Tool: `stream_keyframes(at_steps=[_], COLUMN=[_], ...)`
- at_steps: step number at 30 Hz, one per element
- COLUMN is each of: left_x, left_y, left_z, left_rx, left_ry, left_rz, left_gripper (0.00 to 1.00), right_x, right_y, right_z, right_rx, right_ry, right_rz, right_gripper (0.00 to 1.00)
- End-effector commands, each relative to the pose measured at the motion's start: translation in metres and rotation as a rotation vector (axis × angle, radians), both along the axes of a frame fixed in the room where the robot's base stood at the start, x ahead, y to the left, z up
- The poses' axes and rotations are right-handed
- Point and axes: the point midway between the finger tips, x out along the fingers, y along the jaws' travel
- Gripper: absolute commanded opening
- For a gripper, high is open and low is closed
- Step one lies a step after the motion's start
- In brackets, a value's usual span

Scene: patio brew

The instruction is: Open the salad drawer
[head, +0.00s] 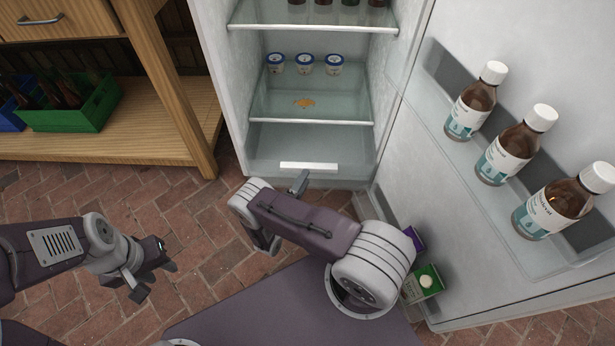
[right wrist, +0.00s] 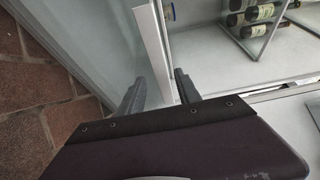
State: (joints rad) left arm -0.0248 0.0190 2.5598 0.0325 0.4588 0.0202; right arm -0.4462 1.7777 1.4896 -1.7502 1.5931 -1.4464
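The salad drawer (head: 262,150) is the clear bin at the bottom of the open fridge. It looks shut, with a white handle strip (head: 308,166) along its front. My right gripper (right wrist: 160,88) is low in front of the drawer, and in the head view its arm hides most of it. In the right wrist view its two dark fingers are apart, with the end of the white handle strip (right wrist: 152,38) showing between or just beyond them; contact cannot be told. My left gripper (head: 152,277) is open and empty over the bricks at the left.
The open fridge door (head: 440,190) stands on the right, with brown bottles (head: 525,140) in its rack and cartons (head: 422,283) low down. Several small tubs (head: 304,64) stand on a fridge shelf. A wooden cabinet (head: 165,110) holds a green crate (head: 75,115). Brick floor is clear at left.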

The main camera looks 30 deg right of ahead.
Motion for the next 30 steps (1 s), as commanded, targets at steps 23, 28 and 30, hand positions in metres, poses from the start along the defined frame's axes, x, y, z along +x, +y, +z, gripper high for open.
stream_keyframes(at_steps=[23,28,30], left_x=[0.000,0.000,0.000], left_y=[0.000,0.000,0.000], left_z=[-0.015,-0.015,-0.015], left_rx=[0.000,0.000,0.000], left_ry=[0.000,0.000,0.000], left_rz=[0.000,0.000,0.000], left_gripper=[0.36,0.36,0.36], right_x=[0.020,0.020,0.020], right_y=[-0.028,-0.028,-0.027], right_z=[-0.001,-0.001,-0.002], right_rx=[0.000,0.001,0.001], right_ry=[0.001,0.003,0.003], right_rz=[0.002,0.002,0.002], right_gripper=[0.00,0.00,0.00])
